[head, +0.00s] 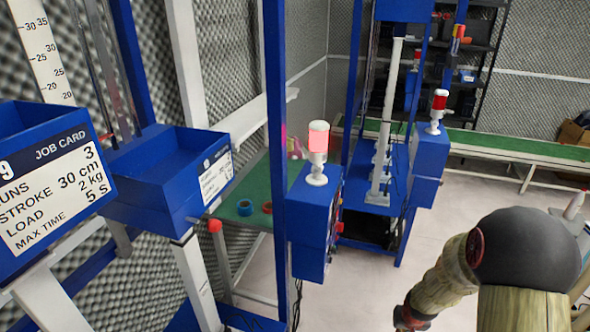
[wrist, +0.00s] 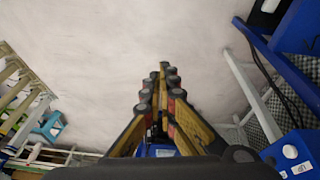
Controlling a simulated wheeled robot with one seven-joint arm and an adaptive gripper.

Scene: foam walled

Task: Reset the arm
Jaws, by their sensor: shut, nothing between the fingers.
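My gripper (wrist: 164,72) shows in the wrist view, its black and yellow fingers together and nothing between them. It points out over bare pale floor (wrist: 120,45) and touches nothing that I can see. In the head view my arm (head: 520,258) is at the lower right, bent, with a dark rounded joint and wood-toned links. My fingers cannot be made out in the head view.
Blue bins with job cards (head: 60,190) stand close at the left. A blue post and box with a lit red lamp (head: 318,140) stand mid-view.

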